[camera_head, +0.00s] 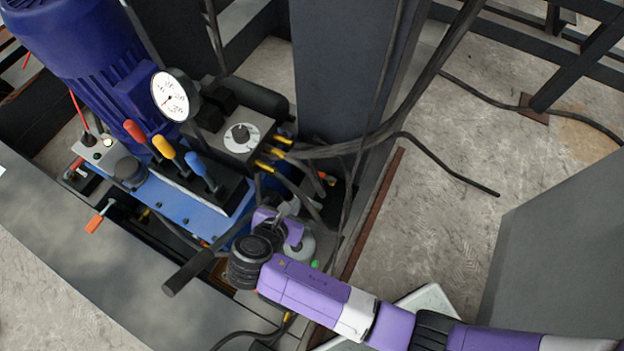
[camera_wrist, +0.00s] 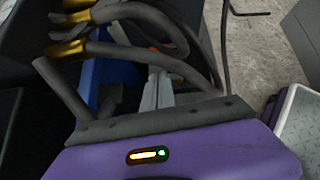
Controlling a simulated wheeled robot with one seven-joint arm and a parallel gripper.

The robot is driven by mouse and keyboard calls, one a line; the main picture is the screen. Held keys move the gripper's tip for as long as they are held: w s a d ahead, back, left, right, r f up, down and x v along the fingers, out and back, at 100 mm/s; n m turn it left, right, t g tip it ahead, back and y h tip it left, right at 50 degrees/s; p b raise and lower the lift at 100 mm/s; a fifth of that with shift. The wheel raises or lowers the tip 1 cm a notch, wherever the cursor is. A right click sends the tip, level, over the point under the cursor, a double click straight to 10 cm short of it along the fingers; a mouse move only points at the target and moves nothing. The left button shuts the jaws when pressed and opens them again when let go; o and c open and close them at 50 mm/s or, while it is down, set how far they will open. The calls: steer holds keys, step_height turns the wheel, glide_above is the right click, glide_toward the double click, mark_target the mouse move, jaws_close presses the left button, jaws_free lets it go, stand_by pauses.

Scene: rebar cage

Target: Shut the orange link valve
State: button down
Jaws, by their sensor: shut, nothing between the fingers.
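My gripper (camera_head: 289,207) is among the black hoses, just right of the blue hydraulic unit, in the head view. In the wrist view its grey fingers (camera_wrist: 158,88) are shut with nothing between them, partly behind a hose. A small orange part (camera_head: 323,176) shows between the hoses, a little above and right of my gripper and apart from it. A small orange spot also shows beyond the fingers in the wrist view (camera_wrist: 153,49). An orange-handled lever (camera_head: 97,219) sticks out at the unit's lower left. I cannot tell for sure which is the link valve.
The blue unit carries a purple-blue motor (camera_head: 75,50), a pressure gauge (camera_head: 174,95) and red, yellow and blue levers (camera_head: 165,147). Black hoses (camera_head: 345,148) with brass fittings crowd around my gripper. A dark upright panel (camera_head: 340,75) stands behind. Open concrete floor lies right.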

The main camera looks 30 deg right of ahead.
steer(key=b, duration=0.6)
glide_toward(319, 175)
steer(key=f, duration=0.1)
steer(key=w+d+f, duration=0.1)
steer(key=f, duration=0.1)
steer(key=w+d+f, duration=0.1)
steer(key=f, duration=0.1)
steer(key=shift+w+d+f, duration=0.25)
steer(key=shift+w+d, duration=0.05)
steer(key=shift+w, duration=0.05)
steer(key=shift+w+d+m+g+h, duration=0.25)
steer(key=shift+w+m+g+h, duration=0.05)
steer(key=shift+w+m, duration=0.2)
steer(key=shift+w+d+m, duration=0.1)
steer(key=shift+d+m, duration=0.15)
steer(key=shift+m, duration=0.05)
steer(key=shift+d+r, duration=0.1)
steer(key=shift+d, duration=0.05)
steer(key=shift+s+p, duration=0.65)
steer(key=shift+s, duration=0.15)
